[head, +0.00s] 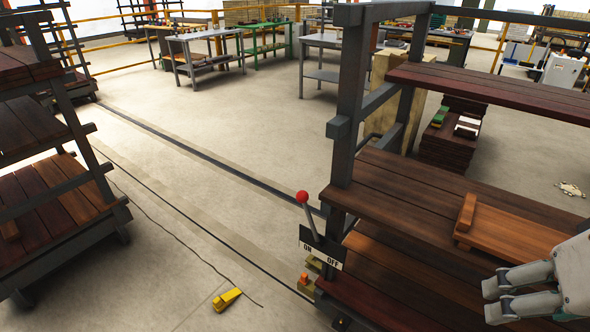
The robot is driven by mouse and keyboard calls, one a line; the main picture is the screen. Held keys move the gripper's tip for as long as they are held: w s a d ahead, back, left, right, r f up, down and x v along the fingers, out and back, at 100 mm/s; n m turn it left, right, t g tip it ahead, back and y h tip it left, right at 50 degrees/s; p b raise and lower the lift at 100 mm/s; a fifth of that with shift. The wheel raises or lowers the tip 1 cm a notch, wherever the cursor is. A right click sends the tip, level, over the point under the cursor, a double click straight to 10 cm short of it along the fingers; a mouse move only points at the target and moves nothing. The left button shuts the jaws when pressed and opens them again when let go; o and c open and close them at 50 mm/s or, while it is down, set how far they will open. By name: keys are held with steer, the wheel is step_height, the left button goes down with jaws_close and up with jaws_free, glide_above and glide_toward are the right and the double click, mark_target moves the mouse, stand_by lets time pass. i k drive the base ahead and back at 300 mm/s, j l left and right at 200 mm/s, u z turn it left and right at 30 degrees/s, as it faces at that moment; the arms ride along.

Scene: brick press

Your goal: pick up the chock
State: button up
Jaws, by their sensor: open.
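A small yellow wedge-shaped object (227,299), which looks like the chock, lies on the concrete floor at the lower left of centre. It is apart from the racks, with bare floor around it. My gripper (494,299) is at the lower right edge, with its two grey fingers spread apart and nothing between them. It is over the right rack's brown shelf boards, well to the right of the yellow object. Part of my gripper is cut off by the frame edge.
A right rack (345,110) with wooden shelves holds a loose board (515,235). A red-knobbed ON/OFF lever (308,220) stands at its corner. A left rack (80,155) stands opposite. Open floor (190,180) lies between them, with workbenches behind.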

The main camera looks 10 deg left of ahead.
mark_target(219, 304)
steer(key=u, duration=1.25)
steer(key=z, duration=1.35)
steer(key=k+u, duration=0.1)
steer(key=u, duration=0.35)
steer(key=k+l+u, duration=0.1)
steer(key=u, duration=0.35)
steer(key=k+u, duration=0.15)
steer(key=u, duration=0.3)
steer(key=i, duration=1)
steer(key=z, duration=0.35)
